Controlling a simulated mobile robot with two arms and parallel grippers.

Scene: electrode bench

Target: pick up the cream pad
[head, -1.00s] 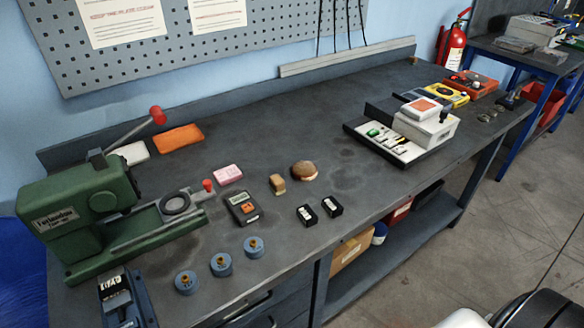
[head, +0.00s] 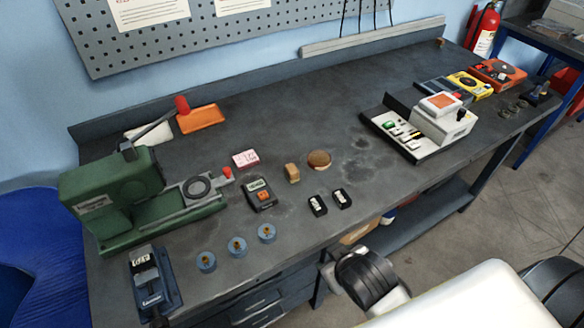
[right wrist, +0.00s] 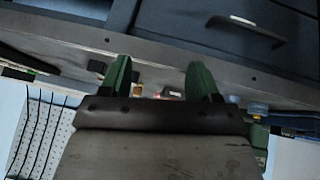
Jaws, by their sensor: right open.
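The cream pad (head: 146,132) lies flat on the bench at the back left, beside an orange pad (head: 201,118). The green machine and its red-knobbed lever stand in front and hide part of it. My right gripper (right wrist: 160,76) shows two green fingers, spread apart with nothing held between them, in the right wrist view. It is near the bench's front edge, far from the cream pad. In the head view my right arm comes in at the lower right. My left gripper is not in view.
The green machine (head: 110,195) blocks the near side of the pad. A pink pad (head: 245,158), a small meter (head: 260,195), blue discs (head: 237,246) and black blocks (head: 318,206) lie mid-bench. A white device (head: 440,122) stands right. The back middle of the bench is clear.

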